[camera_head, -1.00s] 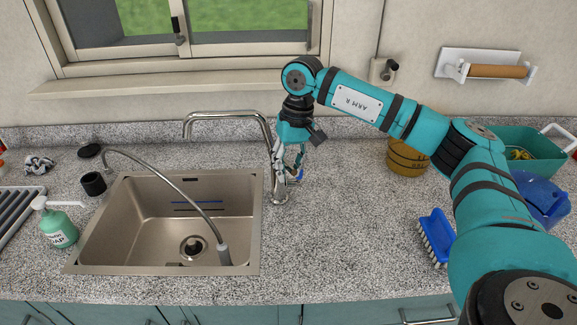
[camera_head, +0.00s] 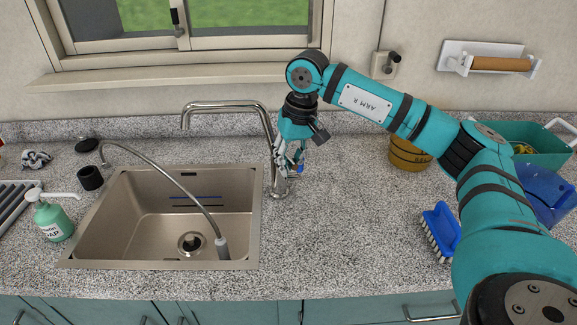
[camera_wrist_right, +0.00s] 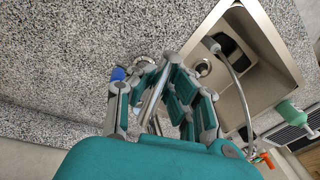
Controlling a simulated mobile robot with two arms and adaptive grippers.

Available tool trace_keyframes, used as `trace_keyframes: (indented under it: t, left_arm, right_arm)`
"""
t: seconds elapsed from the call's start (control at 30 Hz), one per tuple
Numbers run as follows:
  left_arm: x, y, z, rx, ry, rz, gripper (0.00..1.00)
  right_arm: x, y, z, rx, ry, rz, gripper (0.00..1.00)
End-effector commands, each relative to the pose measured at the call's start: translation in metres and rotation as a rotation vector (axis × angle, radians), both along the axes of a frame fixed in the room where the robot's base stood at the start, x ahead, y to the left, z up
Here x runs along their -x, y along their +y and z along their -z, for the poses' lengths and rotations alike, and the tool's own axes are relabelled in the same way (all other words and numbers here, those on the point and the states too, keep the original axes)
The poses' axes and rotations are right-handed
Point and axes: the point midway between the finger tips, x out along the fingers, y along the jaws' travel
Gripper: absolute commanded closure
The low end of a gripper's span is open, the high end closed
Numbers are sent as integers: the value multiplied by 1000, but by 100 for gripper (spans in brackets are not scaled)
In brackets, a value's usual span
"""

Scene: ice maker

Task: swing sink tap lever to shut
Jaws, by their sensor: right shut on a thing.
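The sink tap (camera_head: 266,125) is a tall metal spout standing at the right edge of the steel sink (camera_head: 240,180), its outlet over the basin. Its lever is low on the tap body; a small blue tip (camera_head: 299,168) shows there, also in the right wrist view (camera_wrist_right: 117,74). My right gripper (camera_head: 287,168) is at the right side of the tap body, pointing down, and is shut on the lever. Its fingers hide most of the lever. In the right wrist view the fingers (camera_wrist_right: 160,100) stand around a metal part. My left gripper is not in view.
A soap bottle (camera_head: 52,220) and a black cup (camera_head: 90,178) stand left of the sink. A thin hose (camera_head: 165,170) arches into the basin. A blue brush (camera_head: 440,232), a wooden tub (camera_head: 408,154) and a teal bin (camera_head: 530,145) are at the right.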

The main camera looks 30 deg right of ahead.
Motion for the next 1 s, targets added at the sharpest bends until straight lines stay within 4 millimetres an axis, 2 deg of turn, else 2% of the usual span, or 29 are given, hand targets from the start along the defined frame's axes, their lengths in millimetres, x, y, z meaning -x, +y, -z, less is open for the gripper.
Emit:
trace_keyframes:
  t: [0.17,0.2,0.4,0.43,0.77,0.87,1.0]
  left_arm:
    - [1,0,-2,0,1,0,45]
    - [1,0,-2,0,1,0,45]
    - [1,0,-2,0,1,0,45]
    - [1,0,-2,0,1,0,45]
    - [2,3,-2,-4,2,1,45]
    - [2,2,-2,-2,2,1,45]
    - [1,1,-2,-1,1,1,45]
  right_arm:
    - [0,-2,-3,0,0,6,100]
    - [0,-2,-3,0,0,6,86]
    - [0,-1,-2,0,1,4,60]
    - [0,-1,-2,0,1,4,59]
    - [0,-1,-7,-1,0,2,59]
    - [2,-2,-20,-1,-1,2,59]
    - [5,-6,-49,-2,-3,3,59]
